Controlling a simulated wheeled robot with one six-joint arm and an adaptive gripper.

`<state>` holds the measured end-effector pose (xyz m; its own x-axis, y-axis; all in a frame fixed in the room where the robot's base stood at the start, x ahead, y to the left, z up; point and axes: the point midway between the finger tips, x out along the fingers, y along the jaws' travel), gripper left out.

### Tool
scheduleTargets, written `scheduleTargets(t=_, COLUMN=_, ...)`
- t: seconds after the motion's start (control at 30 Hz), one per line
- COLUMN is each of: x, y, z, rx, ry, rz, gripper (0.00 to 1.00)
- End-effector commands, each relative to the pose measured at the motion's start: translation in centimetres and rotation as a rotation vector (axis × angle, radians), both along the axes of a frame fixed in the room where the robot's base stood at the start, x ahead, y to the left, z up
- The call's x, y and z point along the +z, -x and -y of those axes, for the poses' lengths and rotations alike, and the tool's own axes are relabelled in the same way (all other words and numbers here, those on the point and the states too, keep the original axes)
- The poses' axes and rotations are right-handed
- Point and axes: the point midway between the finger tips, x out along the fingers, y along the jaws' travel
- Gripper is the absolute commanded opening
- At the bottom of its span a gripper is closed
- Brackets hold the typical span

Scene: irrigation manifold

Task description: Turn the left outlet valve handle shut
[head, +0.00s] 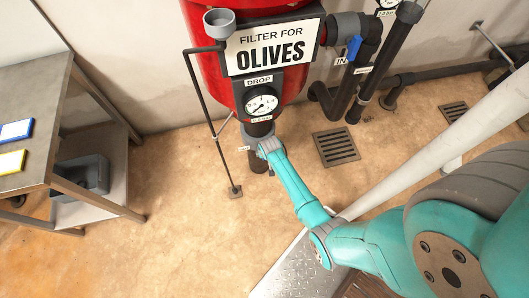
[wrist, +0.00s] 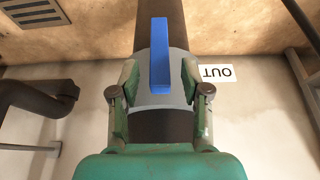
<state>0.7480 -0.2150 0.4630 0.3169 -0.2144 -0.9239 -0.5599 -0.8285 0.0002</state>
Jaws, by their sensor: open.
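A blue valve handle (wrist: 159,62) shows in the wrist view, lying lengthwise along a dark pipe (wrist: 160,126) over a grey valve body (wrist: 176,96). An upside-down "OUT" label (wrist: 217,73) is on the wall to its right. My gripper (wrist: 160,72) is open, with one green finger on each side of the handle. Gaps show between the fingers and the handle; I cannot tell the depth between them. In the head view my arm reaches to the pipe below the red filter tank (head: 211,82); the outlet handle and my fingers are hidden there.
Another blue handle (head: 354,47) is by the "IN" label at the upper right. A thin dark drain pipe (head: 206,115) stands left of the tank outlet. A metal bench (head: 60,75) is at the left. Floor grates (head: 336,146) lie to the right.

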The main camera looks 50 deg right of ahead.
Motion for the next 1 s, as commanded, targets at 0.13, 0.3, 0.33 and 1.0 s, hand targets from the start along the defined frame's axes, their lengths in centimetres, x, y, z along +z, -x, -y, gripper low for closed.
scheduleTargets(t=0.13, x=-1.0, y=-0.3, z=0.2, rx=0.0, ry=0.0, rz=0.0, gripper=0.47)
scheduleTargets(t=0.3, x=-1.4, y=-0.5, z=0.3, rx=0.0, ry=0.001, rz=0.001, gripper=0.47)
scheduleTargets(t=0.33, x=-1.4, y=-0.5, z=0.3, rx=0.0, ry=0.001, rz=0.001, gripper=0.47)
scheduleTargets(t=1.0, x=-1.5, y=-0.4, z=0.3, rx=0.0, ry=-0.007, rz=0.005, gripper=0.0)
